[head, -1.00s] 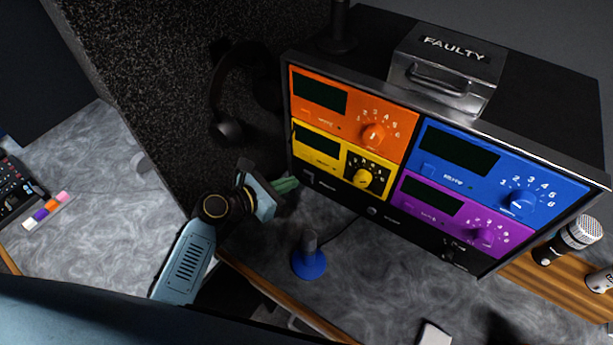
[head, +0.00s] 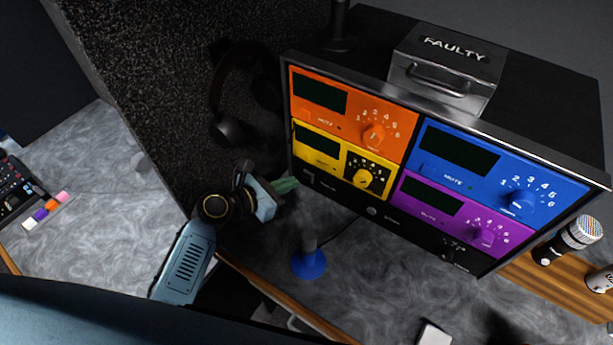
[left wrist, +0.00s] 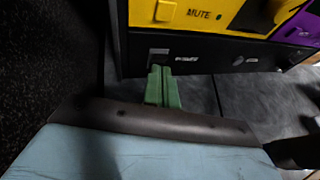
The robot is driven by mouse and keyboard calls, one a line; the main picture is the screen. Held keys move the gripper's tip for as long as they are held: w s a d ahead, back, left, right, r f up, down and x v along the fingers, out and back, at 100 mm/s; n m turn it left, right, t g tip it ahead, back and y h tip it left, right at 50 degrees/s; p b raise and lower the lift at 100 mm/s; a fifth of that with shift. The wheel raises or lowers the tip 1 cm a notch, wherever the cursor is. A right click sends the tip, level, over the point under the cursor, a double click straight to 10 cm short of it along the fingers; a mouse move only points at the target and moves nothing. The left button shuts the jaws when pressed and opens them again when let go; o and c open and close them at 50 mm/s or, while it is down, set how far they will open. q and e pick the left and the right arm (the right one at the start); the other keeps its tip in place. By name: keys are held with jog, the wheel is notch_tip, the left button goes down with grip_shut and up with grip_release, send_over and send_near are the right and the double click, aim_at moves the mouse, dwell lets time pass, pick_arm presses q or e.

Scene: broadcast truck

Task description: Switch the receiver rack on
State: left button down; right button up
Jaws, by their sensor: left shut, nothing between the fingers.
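The receiver rack (head: 330,195) is a black case with orange, yellow, blue and purple receiver panels. All of their displays are dark. A small rocker switch with a label beside it (head: 309,178) sits at the lower left of the rack's bottom strip. It also shows in the left wrist view (left wrist: 158,56). My left gripper (head: 290,184) is shut and empty, its green fingers just in front of that switch. In the left wrist view, the fingertips (left wrist: 160,74) are right below the switch; I cannot tell whether they touch it. My right gripper is not in view.
A metal box marked FAULTY (head: 445,70) sits on the rack. Headphones (head: 230,110) hang on the dark wall at left. A blue-based microphone stand (head: 308,262) stands before the rack. Microphones (head: 568,240) lie at right on wood. The counter at left is mostly clear.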

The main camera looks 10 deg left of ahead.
pick_arm(q)
jog(key=shift+x, duration=1.35)
dwell(0.7)
jog(key=shift+s+a+r+p, duration=0.2)
jog(key=shift+s+a+p, duration=0.05)
jog(key=shift+s+p, duration=0.1)
jog(key=p+v, duration=0.3)
jog(key=v, duration=0.3)
dwell(0.7)
